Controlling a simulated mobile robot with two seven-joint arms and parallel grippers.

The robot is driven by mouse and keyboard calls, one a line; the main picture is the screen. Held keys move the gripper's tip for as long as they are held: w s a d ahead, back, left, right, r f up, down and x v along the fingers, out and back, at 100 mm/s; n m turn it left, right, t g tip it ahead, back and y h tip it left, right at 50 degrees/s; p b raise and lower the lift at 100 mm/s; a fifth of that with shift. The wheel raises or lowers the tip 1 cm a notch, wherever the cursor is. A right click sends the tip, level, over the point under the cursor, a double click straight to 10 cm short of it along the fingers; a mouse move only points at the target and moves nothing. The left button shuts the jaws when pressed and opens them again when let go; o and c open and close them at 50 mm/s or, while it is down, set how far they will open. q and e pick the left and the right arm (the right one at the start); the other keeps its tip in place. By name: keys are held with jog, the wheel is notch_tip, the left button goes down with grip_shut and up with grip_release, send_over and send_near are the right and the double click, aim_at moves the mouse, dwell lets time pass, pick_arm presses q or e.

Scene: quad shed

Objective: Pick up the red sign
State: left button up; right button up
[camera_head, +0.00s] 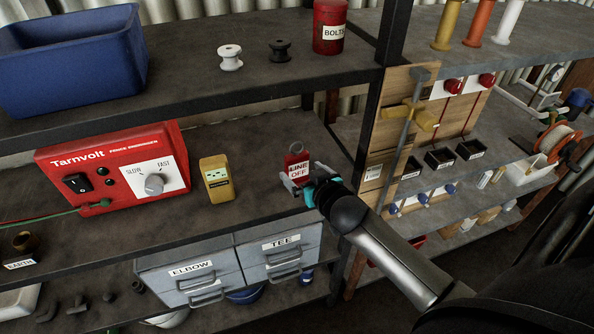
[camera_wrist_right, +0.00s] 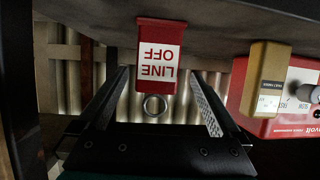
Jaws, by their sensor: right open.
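The red sign (camera_head: 297,165) with a white "LINE OFF" label and a metal ring at its top stands on the middle shelf, near its right end. My right gripper (camera_head: 301,183) is at the sign, low in front of it in the head view. In the right wrist view the sign (camera_wrist_right: 160,62) appears upside down, between the two spread fingers of my right gripper (camera_wrist_right: 162,90). Gaps show on both sides, and the ring (camera_wrist_right: 154,106) hangs toward the palm. The fingers do not appear to touch the sign. My left gripper is not in view.
A yellow tester (camera_head: 217,180) and the red Tarnvolt box (camera_head: 113,168) stand left of the sign. A dark shelf post (camera_head: 371,120) and wooden board (camera_head: 390,130) are close on the right. Labelled drawers (camera_head: 278,255) sit below. Bare shelf lies between tester and sign.

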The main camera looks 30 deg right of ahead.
aim_at(299, 167)
jog(key=shift+b+x, duration=0.45)
jog(key=shift+x, duration=2.1)
jog(key=shift+d, duration=0.15)
jog(key=c, duration=1.3)
